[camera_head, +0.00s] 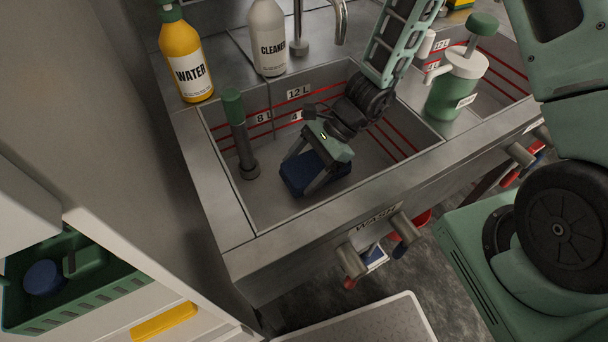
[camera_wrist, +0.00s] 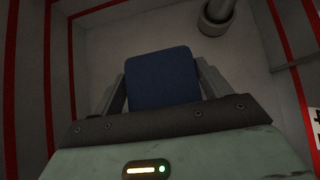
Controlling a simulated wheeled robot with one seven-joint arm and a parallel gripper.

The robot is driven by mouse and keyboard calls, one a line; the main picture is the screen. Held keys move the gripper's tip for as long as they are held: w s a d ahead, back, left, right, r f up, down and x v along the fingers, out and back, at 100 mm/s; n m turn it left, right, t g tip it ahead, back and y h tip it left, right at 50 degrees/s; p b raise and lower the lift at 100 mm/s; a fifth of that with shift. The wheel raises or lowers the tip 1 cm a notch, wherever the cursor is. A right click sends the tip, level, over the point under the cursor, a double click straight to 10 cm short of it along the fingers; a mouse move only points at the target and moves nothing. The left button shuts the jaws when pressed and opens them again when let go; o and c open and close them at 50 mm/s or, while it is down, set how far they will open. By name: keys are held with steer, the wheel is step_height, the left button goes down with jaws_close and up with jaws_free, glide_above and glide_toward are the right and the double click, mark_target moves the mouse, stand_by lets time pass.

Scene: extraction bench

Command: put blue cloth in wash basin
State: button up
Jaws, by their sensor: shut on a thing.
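The blue cloth (camera_head: 302,172) is a small dark blue folded block inside the left sink basin, the wash basin (camera_head: 262,202), at or just above its floor. My gripper (camera_head: 312,180) reaches down into this basin and is shut on the cloth, one finger on each side. In the wrist view the blue cloth (camera_wrist: 163,78) lies between the two fingers of my gripper (camera_wrist: 162,85), with the pale basin floor beyond it. I cannot tell whether the cloth touches the floor. The basin has red level lines and litre marks on its walls.
A grey standpipe with a green top (camera_head: 238,130) stands in the basin left of my gripper. A yellow WATER bottle (camera_head: 190,62) and a CLEANER bottle (camera_head: 268,40) stand behind. A green pump dispenser (camera_head: 458,82) stands to the right. A green crate (camera_head: 85,275) is at lower left.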

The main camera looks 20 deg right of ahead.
steer(key=shift+f, duration=1.4)
steer(key=shift+f, duration=0.1)
steer(key=shift+f+b, duration=0.15)
steer(key=shift+b, duration=0.15)
steer(key=o, duration=1.1)
steer(key=shift+c, duration=0.2)
steer(key=shift+r, duration=0.2)
